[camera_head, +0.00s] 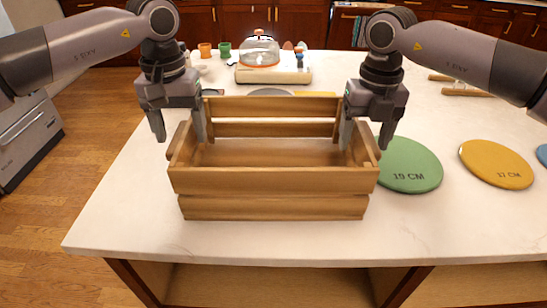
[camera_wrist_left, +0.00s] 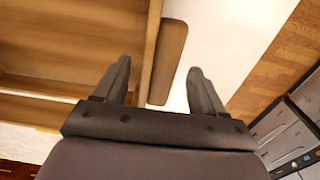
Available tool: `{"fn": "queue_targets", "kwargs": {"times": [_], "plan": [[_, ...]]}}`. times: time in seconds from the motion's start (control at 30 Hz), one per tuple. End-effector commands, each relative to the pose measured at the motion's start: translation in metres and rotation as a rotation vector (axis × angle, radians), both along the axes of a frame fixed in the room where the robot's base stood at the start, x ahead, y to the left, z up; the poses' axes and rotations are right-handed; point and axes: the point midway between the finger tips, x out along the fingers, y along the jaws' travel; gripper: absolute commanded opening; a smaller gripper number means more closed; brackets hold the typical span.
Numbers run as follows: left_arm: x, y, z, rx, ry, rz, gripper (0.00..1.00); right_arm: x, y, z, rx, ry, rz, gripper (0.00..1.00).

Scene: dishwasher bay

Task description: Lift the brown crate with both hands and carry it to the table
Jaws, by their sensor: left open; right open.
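The brown slatted wooden crate (camera_head: 272,182) stands upright on the white table (camera_head: 235,237) near its front edge, and looks empty. My left gripper (camera_head: 181,136) is open above the crate's left end, one finger inside and one outside. In the left wrist view the crate's end slat (camera_wrist_left: 167,62) lies between the spread fingers of my left gripper (camera_wrist_left: 158,72), with no clear grip on it. My right gripper (camera_head: 367,138) is open at the crate's right end, with its fingers on either side of the end wall. Contact there cannot be told.
A green disc (camera_head: 408,168) lies close to the crate's right side, with a yellow disc (camera_head: 496,163) further right. A grey appliance (camera_head: 27,128) stands at the left.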

Motion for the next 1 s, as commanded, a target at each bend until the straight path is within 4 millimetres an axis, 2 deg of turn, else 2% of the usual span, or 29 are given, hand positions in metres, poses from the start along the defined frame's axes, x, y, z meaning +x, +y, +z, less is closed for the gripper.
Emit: {"fn": "queue_targets", "kwargs": {"times": [0.03,0.23,0.67,1.0], "plan": [[0.0,0.0,0.0,0.0,0.0,0.0,0.7,0.0,0.0,0.0,0.0,0.0,0.0,0.7],[0.0,0.0,0.0,0.001,0.0,0.0,0.05,0.0,0.0,0.0,0.0,0.0,-0.001,0.06],[0.001,0.001,0.006,0.001,-0.002,0.002,0.04,0.0,-0.001,0.006,0.0,-0.001,-0.002,0.06],[0.001,0.002,0.03,0.001,-0.002,0.003,0.04,0.001,-0.002,0.03,-0.001,-0.001,-0.003,0.06]]}}
